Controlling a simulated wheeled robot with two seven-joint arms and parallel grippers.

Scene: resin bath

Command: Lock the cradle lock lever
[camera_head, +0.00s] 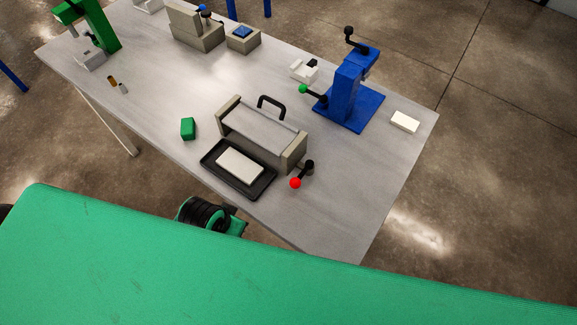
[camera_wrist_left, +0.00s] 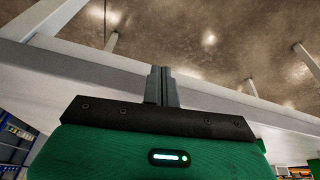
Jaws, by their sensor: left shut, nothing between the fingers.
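The grey cradle (camera_head: 289,152) stands near the front of the table, with two end plates and a black arched handle. A black lever with a red ball knob (camera_head: 296,183) is at its right end; the knob points toward the table's front edge. In the left wrist view, my left gripper (camera_wrist_left: 162,72) is shut and empty, in front of the pale table edge (camera_wrist_left: 215,92) and apart from the lever. The lever does not show in that view. My left gripper's fingers cannot be made out in the head view. My right gripper is not in view.
A black tray (camera_head: 207,160) with a white block (camera_head: 240,164) lies in front of the cradle. A green block (camera_head: 188,128) is left of it. A blue stand (camera_head: 347,92) with a green-knobbed lever is behind right, near a white block (camera_head: 404,121). The front right table corner is clear.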

